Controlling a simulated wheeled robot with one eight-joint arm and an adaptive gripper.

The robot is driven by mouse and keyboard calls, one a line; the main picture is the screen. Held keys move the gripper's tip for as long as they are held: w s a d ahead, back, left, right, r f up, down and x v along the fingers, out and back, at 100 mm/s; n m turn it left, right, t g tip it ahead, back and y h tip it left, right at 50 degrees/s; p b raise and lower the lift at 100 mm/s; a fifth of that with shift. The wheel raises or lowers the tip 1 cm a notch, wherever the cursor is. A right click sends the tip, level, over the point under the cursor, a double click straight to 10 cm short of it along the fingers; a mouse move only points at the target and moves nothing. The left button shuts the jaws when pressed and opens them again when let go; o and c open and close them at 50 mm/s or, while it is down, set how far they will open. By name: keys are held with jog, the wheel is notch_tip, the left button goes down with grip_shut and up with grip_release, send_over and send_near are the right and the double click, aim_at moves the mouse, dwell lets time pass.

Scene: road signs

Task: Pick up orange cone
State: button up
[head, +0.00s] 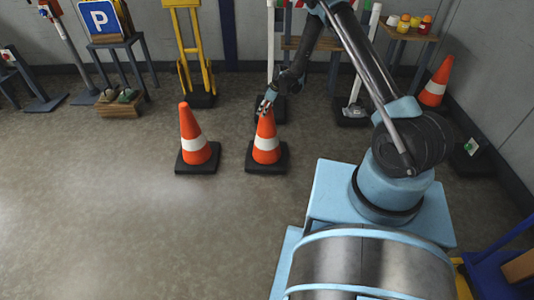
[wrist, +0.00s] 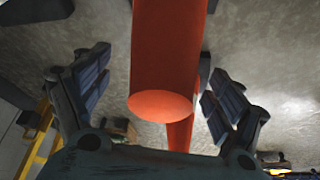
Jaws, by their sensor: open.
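Two orange cones with white bands stand upright on black bases on the floor. One is the left cone (head: 194,130); the right cone (head: 266,140) stands close beside it. My gripper (head: 266,104) is at the top of the right cone. In the wrist view, an orange cone top (wrist: 162,100) lies between my two spread fingers, with space on both sides. The fingers are open and do not appear to touch it. Another orange piece shows behind it, partly hidden. A third orange cone (head: 436,84) stands by the right wall.
A shelf with small jars (head: 405,24) is at the back right. The floor at front left is clear.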

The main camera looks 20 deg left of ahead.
jog(key=shift+x, duration=1)
grip_shut()
jog(key=shift+r, duration=5)
